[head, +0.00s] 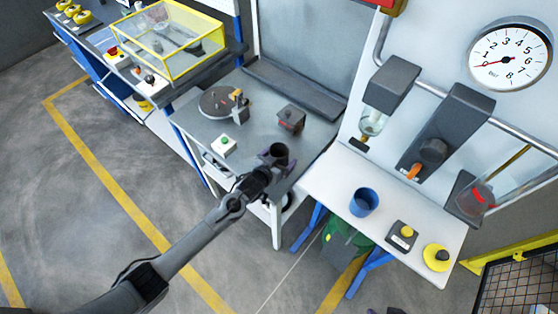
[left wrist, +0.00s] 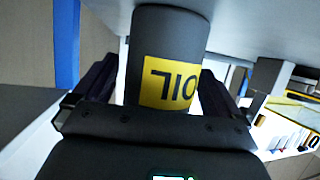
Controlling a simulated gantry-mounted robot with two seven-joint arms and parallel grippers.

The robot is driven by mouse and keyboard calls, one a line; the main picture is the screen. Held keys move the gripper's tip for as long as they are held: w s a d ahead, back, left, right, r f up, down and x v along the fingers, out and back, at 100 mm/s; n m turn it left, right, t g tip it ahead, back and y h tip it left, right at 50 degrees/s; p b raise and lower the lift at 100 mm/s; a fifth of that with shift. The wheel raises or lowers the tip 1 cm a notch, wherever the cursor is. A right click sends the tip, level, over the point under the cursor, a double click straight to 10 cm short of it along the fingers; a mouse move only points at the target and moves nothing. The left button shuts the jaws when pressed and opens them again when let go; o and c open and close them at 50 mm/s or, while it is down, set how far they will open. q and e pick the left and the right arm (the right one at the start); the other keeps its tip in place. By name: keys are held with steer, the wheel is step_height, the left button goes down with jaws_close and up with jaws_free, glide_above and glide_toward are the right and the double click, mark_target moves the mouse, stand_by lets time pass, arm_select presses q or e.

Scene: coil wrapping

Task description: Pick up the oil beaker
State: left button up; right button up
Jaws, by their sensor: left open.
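The oil beaker (head: 279,151) is a dark grey cup at the front right corner of the grey worktable. In the left wrist view the oil beaker (left wrist: 170,38) shows its yellow label with "OIL" upside down. My left gripper (head: 267,160) reaches the beaker from the lower left. Its fingers (left wrist: 155,88) are open, one on each side of the beaker. I see no clear grip on it, and cannot tell whether either finger touches it. Small dark tips at the bottom edge of the head view may be my right gripper (head: 383,311).
A round disc fixture (head: 222,102), a dark box (head: 291,118) and a green-button box (head: 224,145) are on the grey worktable. A gauge (head: 510,55) hangs above.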

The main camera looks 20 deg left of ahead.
arm_select(q)
steer(key=shift+f, duration=0.1)
steer(key=shift+c, duration=0.2)
steer(key=c, duration=1.2)
steer(key=shift+r, duration=0.3)
